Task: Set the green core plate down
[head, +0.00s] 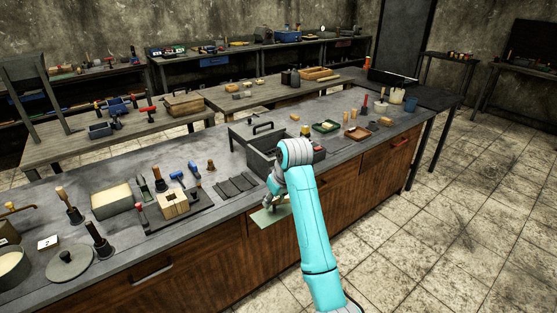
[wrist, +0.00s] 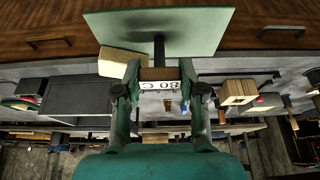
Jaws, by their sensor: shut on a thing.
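The green core plate (head: 268,214) is a pale green flat sheet in the head view, at the front edge of the bench above the drawers. In the wrist view the plate (wrist: 195,32) spans the upper middle, with a dark stem joining it to a brown grip piece. My gripper (head: 273,200) is shut on that piece, which sits between both fingers in the wrist view (wrist: 159,72). The plate appears held clear of the bench top; the exact gap cannot be told. A white label reading "80 C" shows between the fingers; what bears it is unclear.
A dark grey open box (head: 262,157) stands behind my gripper, partly hidden by my arm. Dark strips (head: 236,185) lie to the left, beside a wooden block (head: 174,204) and several tools. Small trays (head: 326,126) stand to the right. Little bench top is clear near the plate.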

